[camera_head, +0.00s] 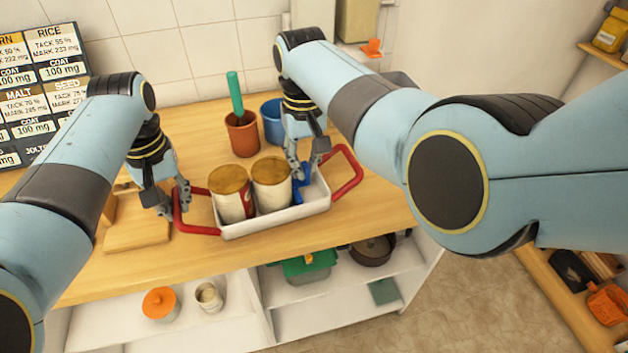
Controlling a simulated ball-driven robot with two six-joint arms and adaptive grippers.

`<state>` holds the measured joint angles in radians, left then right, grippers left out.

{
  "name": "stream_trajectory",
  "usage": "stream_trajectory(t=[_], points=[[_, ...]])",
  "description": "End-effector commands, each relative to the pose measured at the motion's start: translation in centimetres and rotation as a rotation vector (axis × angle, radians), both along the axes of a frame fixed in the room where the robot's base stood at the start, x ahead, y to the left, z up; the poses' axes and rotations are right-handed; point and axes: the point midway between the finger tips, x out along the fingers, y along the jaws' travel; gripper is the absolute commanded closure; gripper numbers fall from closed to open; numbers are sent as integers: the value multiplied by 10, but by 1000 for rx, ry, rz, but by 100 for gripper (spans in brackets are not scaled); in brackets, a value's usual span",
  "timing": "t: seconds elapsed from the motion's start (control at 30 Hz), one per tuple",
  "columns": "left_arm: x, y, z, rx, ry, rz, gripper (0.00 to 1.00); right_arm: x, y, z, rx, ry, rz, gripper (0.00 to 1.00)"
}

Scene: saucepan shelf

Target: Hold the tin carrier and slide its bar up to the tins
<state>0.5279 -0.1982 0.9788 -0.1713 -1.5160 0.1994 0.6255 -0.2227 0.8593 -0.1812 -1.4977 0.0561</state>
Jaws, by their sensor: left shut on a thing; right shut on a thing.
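The tin carrier (262,226) is a white tray with a red handle at each end, on the wooden counter. Two tins (231,203) (272,190) with brown tops stand side by side in its left and middle part. The blue bar (301,190) stands inside the carrier, to the right of the tins, partly hidden by my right gripper. My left gripper (173,211) is shut on the carrier's left red handle (199,229). My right gripper (303,173) is shut on the blue bar from above. Whether the bar touches the right tin is hard to tell.
A terracotta pot (242,138) with a green stick and a blue pot (272,122) stand behind the carrier. A wooden board (135,232) lies at the left. A dark sign board (40,100) is against the wall. Shelves below hold pots and a green box (309,266).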

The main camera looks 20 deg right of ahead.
Motion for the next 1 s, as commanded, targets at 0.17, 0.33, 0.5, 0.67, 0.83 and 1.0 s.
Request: stream_trajectory(t=[0.17,0.33,0.5,0.67,0.83,1.0], points=[[0,-1,1,-3,0,-1,100,0,5,0,4,-1,1,100],[0,-1,1,-3,-1,-1,100,0,4,0,3,-1,1,66],[0,-1,1,-3,-1,-1,100,0,5,0,3,-1,1,59],[0,-2,1,-3,-1,-1,100,0,5,0,4,-1,1,59],[0,-2,1,-4,-1,-1,100,0,5,0,4,-1,1,59],[0,-2,1,-4,-1,-1,100,0,5,1,5,-1,1,59]])
